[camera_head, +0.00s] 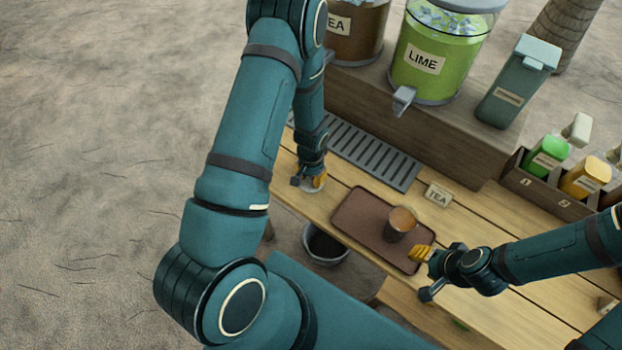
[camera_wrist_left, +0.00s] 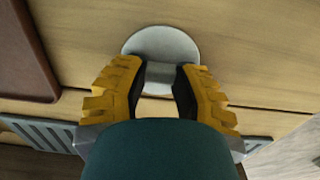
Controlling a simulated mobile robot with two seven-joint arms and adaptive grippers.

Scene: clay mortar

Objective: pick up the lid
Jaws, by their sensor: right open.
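The lid (camera_wrist_left: 160,42) is a pale grey disc with a short raised handle (camera_wrist_left: 160,72). It is at the left end of the wooden counter, and in the head view only a little of it (camera_head: 315,184) shows below my left gripper (camera_head: 311,177). In the left wrist view my left gripper (camera_wrist_left: 161,68) has its yellow fingers on both sides of the handle, with the dark pads against it. I cannot tell whether the lid touches the counter. My right gripper (camera_head: 424,272) is open and empty, near the front right corner of the brown tray.
A brown tray (camera_head: 352,211) holds a cup of brown drink (camera_head: 400,224). A bottle caddy (camera_head: 540,192) stands at right. A dark bucket (camera_head: 325,246) is below the counter.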

